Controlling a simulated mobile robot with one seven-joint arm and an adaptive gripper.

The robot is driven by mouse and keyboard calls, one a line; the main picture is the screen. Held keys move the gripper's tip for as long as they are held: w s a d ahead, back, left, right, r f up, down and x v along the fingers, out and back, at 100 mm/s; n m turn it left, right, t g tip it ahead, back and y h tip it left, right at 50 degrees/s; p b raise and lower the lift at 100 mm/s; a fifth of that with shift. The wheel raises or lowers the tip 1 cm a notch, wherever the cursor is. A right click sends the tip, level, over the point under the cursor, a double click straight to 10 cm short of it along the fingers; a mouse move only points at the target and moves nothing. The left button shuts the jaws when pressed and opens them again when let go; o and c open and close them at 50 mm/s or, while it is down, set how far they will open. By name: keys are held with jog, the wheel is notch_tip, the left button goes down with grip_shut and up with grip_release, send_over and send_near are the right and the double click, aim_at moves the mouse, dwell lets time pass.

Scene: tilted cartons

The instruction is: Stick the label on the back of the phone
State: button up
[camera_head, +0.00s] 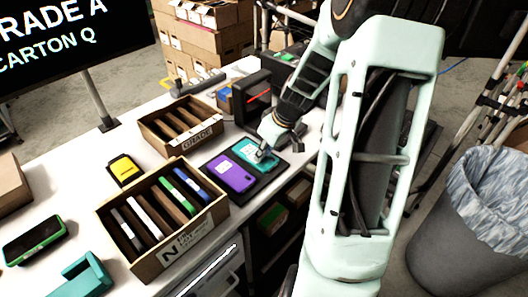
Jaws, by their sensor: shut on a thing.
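A teal phone (248,149) lies back up on a dark pad, beside a purple phone (231,175), also back up. My gripper (262,153) is low over the right part of the teal phone, with its fingertips at or just above the phone's back. It is shut on a small pale piece that looks like the label. The fingers hide most of it, and I cannot tell whether it touches the phone.
An open carton (205,235) marked N holds several upright phones. A divided carton (178,138) marked GRADE stands behind. A yellow-topped device (124,169), a green-edged phone (34,240) and a teal holder (78,278) lie left. A screen (70,40) reads "GRADE A CARTON Q". A bin (470,225) stands right.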

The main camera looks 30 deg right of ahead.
jog(key=o, duration=0.7)
jog(key=shift+o, duration=0.2)
jog(key=w+r+p+v, duration=0.1)
jog(key=w+p+v, duration=0.1)
jog(key=v, duration=1.5)
jog(key=shift+a+r+p, duration=0.25)
jog(key=shift+a+p, duration=0.1)
jog(key=shift+p, duration=0.4)
